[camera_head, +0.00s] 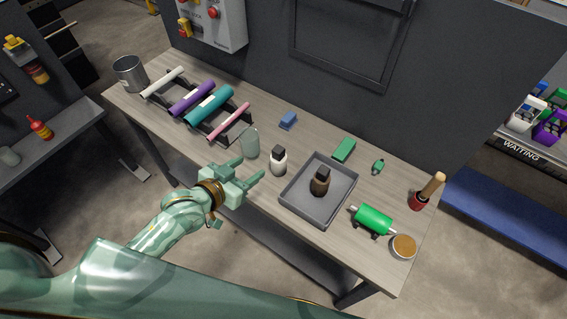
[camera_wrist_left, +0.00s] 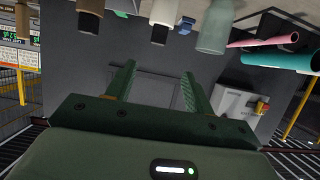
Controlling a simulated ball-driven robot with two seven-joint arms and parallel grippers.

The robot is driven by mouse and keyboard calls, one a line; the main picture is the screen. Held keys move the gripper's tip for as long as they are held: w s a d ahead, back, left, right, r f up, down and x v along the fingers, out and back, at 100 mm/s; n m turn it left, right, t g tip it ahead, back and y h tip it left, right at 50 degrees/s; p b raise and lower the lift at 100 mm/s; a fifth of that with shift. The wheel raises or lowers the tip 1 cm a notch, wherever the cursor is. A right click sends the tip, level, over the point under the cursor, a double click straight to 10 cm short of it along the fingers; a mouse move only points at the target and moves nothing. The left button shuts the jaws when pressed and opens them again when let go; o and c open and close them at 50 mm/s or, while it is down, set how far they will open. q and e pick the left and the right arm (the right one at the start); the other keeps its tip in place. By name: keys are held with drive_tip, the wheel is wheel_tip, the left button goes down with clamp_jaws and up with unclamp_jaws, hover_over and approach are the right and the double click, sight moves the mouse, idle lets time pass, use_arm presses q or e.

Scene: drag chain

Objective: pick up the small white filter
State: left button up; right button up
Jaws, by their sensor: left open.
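A small white bottle-shaped piece with a black top (camera_head: 279,164) stands upright on the bench, left of the grey tray. It best fits the small white filter, though I cannot read any label. In the left wrist view, where the scene appears upside down, the white piece (camera_wrist_left: 164,11) shows at the top edge, partly cut off. My left gripper (camera_head: 251,167) is open and empty at the bench's front edge, left of the white piece and apart from it. Its spread fingers (camera_wrist_left: 157,88) show in the wrist view with nothing between them. My right gripper is not in view.
A clear greenish glass (camera_head: 250,143) stands close behind my left gripper. The grey tray (camera_head: 291,206) holds a brown bottle with a black top (camera_head: 320,184). A rack with coloured rolls (camera_head: 209,105) is left. A green cylinder (camera_head: 373,220) and blue block (camera_head: 288,121) also lie on the bench.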

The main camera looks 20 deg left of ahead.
sight(282, 148)
use_arm(q)
drive_tip(key=b+x, duration=0.2)
drive_tip(key=x, duration=0.8)
drive_tip(key=shift+w+d+f+b, duration=0.1)
drive_tip(key=shift+w+f+b, duration=0.2)
drive_tip(key=shift+b, duration=0.05)
drive_tip(key=x, duration=0.1)
drive_tip(key=b+x, duration=0.1)
drive_tip(key=x, duration=0.2)
drive_tip(key=shift+w+d+f+b, duration=0.1)
drive_tip(key=shift+d+f+b, duration=0.2)
drive_tip(key=shift+d+b, duration=0.1)
drive_tip(key=shift+w, duration=0.3)
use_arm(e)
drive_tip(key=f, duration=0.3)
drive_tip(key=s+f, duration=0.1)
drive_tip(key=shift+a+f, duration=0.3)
use_arm(q)
drive_tip(key=shift+s, duration=0.1)
clamp_jaws()
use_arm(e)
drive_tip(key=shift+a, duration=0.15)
